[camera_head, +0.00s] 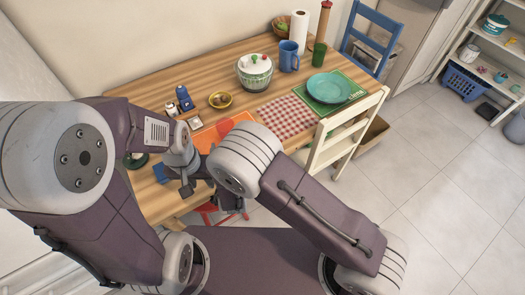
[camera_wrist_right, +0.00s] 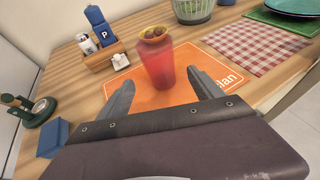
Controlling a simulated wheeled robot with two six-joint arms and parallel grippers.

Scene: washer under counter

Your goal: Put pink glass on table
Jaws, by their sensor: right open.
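The pink glass (camera_wrist_right: 158,65), a reddish see-through tumbler, stands upright on the orange placemat (camera_wrist_right: 190,97) on the wooden table (camera_head: 150,97). My right gripper (camera_wrist_right: 161,80) is open, its two fingers pointing at the glass with one on each side of its lower part in the picture. I cannot tell whether they touch it. In the head view my right wrist hides much of that area, and the glass is not clear there. My left gripper (camera_head: 187,188) is near the table's front edge, partly hidden, and its jaws are unclear.
A small blue box (camera_wrist_right: 53,138) is left of my right gripper. A cream chair (camera_head: 345,135) stands at the right.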

